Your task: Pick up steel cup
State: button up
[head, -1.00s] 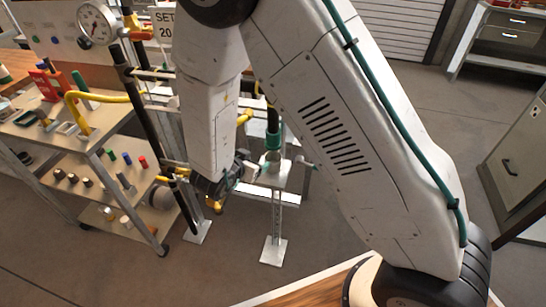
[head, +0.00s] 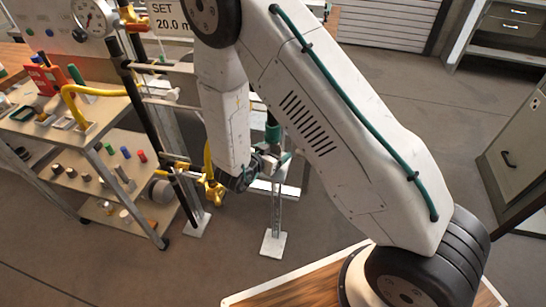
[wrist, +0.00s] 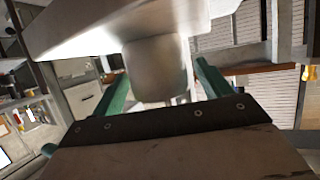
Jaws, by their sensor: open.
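A steel cup (wrist: 157,68), smooth, grey and rounded, shows in the middle of the wrist view, close to a pale metal plate (wrist: 90,28). My gripper (wrist: 162,72) has its two green fingers apart, one on each side of the cup in that view. Gaps show between the cup and both fingers. I cannot tell how deep the cup sits between them. In the head view my gripper (head: 276,160) is at the end of the arm, near the metal stand (head: 273,243). The cup is not clearly seen there.
A shelf cart (head: 95,160) with small coloured parts stands at left. A yellow hose (head: 97,92), a black pipe (head: 140,100) and a gauge (head: 92,17) are near the arm. A wooden top (head: 290,292) lies in front. Open floor (head: 400,110) shows at right.

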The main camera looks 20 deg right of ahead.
jog(key=c, duration=1.1)
jog(key=shift+c, duration=0.2)
jog(key=shift+r, duration=0.1)
